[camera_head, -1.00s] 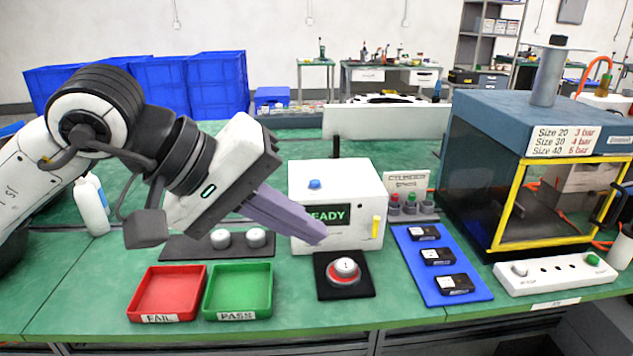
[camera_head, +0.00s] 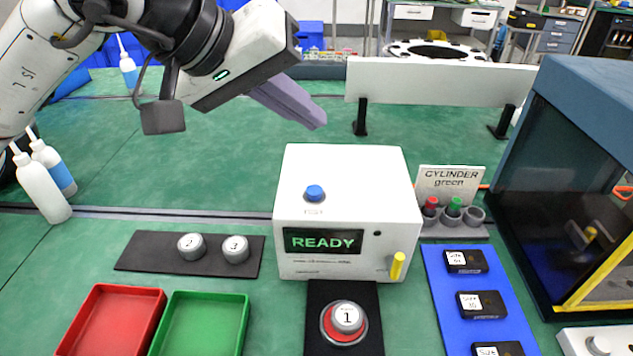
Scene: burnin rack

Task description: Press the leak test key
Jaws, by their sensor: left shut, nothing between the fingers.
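The white tester box (camera_head: 365,190) stands on the green bench, with a lit READY display (camera_head: 323,241) on its front. A round blue key (camera_head: 315,193) sits on its sloped upper face, unobstructed; its label is too small to read. A yellow lever (camera_head: 397,266) is at the front right of the box. My left gripper (camera_head: 316,122) is shut and empty, its fingers pointing down to the right. In the picture it is above the box's back edge, apart from the blue key. My right gripper is not in view.
A grey cylinder marked 1 (camera_head: 347,317) stands on a red ring in front of the box. Cylinders 2 (camera_head: 191,246) and 3 (camera_head: 235,249) are on a black mat. A white panel (camera_head: 440,83) stands behind; a glass-fronted cabinet (camera_head: 590,85) is at right.

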